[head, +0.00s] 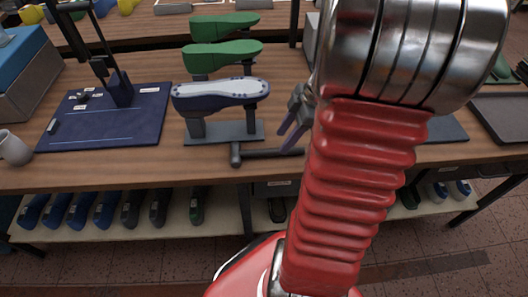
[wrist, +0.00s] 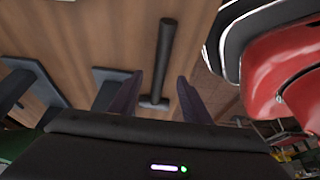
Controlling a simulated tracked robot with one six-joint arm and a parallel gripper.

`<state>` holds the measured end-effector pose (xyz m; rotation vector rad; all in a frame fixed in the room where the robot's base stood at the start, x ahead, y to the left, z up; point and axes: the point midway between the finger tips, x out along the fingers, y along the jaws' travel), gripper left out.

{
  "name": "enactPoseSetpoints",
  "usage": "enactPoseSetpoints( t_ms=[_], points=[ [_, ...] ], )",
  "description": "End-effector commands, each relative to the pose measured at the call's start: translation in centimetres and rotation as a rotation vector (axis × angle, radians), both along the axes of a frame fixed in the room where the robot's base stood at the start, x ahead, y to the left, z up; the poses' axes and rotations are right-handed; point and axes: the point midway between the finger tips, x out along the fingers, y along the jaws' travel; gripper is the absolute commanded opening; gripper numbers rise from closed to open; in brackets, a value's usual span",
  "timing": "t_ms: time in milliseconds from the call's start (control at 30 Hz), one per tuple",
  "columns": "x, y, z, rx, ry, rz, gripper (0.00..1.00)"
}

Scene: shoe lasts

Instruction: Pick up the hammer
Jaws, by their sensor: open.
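A dark hammer (head: 262,154) lies on the wooden workbench near its front edge. Its head is at the left and its handle runs right, partly hidden behind my arm. In the wrist view the hammer (wrist: 165,52) shows its long handle running up the picture, with its head lower down. My gripper (head: 293,128) is open and empty, tilted down over the bench near the handle. In the wrist view the two purple-grey fingers of my gripper (wrist: 160,77) stand on either side of the hammer in the picture. I see no contact; the exact height gap is unclear.
A grey stand (head: 226,131) holding a white-topped shoe last (head: 221,92) stands just behind the hammer. Green lasts (head: 222,55) stand farther back. A blue mat (head: 105,118) and a white mug (head: 14,148) are at left. A shelf with several lasts runs below the bench.

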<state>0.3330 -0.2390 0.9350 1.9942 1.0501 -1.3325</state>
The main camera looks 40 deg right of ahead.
Motion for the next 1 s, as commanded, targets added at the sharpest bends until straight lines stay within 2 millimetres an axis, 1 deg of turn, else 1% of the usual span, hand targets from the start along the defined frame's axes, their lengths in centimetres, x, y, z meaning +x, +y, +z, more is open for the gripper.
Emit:
enactPoseSetpoints(
  t_ms=[267, 367, 467, 600, 733, 833, 1000],
  points=[
    [0.0, 0.0, 0.0, 0.000, 0.000, 0.000, 0.44],
    [0.1, 0.2, -0.4, 0.002, 0.001, 0.001, 0.44],
    [0.2, 0.5, -1.3, 0.001, 0.001, 0.002, 0.44],
    [0.5, 1.2, -3.0, 0.003, 0.002, 0.002, 0.44],
    [0.9, 1.6, -4.4, 0.001, 0.002, 0.002, 0.44],
    [1.0, 1.7, -4.8, 0.001, 0.001, 0.002, 0.44],
    [1.0, 1.7, -4.8, 0.000, 0.000, 0.001, 0.44]
  ],
)
